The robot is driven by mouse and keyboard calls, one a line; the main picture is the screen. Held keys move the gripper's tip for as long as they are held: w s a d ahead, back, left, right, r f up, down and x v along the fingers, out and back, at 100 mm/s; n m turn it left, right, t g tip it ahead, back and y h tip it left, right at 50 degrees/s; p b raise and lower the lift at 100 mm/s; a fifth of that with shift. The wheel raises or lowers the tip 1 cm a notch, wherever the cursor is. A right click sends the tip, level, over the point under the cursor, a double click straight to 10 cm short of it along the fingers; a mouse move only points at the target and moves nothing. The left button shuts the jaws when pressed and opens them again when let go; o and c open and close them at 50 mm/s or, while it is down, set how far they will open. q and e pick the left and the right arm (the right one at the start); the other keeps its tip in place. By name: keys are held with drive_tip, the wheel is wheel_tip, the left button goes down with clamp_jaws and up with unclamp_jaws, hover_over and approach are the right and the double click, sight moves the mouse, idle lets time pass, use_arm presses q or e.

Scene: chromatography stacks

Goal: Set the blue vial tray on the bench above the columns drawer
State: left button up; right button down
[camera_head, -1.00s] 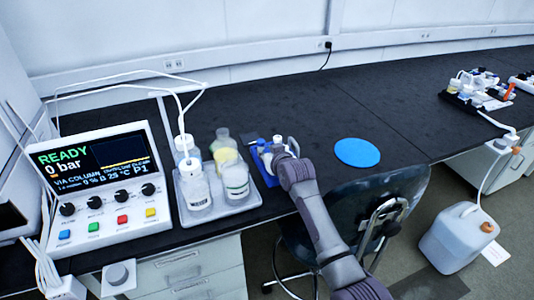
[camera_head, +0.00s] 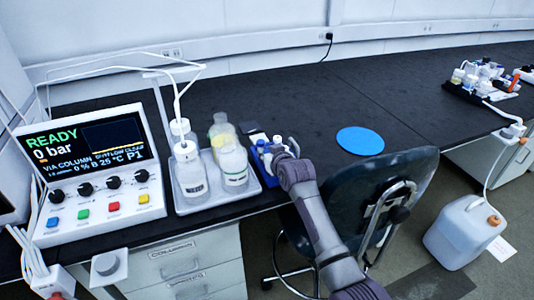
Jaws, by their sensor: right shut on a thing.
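The blue vial tray (camera_head: 268,178) is at the bench's front edge, just right of the grey bottle tray, with white-capped vials in it. My right gripper (camera_head: 286,149) is at the tray's right side, shut on it; the fingertips are partly hidden by the vials and my wrist. I cannot tell whether the tray touches the bench or hangs just above it. The columns drawer (camera_head: 178,266), with a label reading COLUMNS, is shut in the white cabinet under the black bench (camera_head: 270,95), left of my right arm. My left gripper is not in view.
The grey tray (camera_head: 215,205) with several bottles stands above the columns drawer. The control unit (camera_head: 92,175) is left of it. A blue disc (camera_head: 360,141) lies to the right. A chair (camera_head: 365,195) stands before the bench. The bench behind the trays is clear.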

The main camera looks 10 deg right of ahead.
drive_tip(key=shift+f, duration=0.4)
drive_tip(key=c, duration=0.9)
unclamp_jaws()
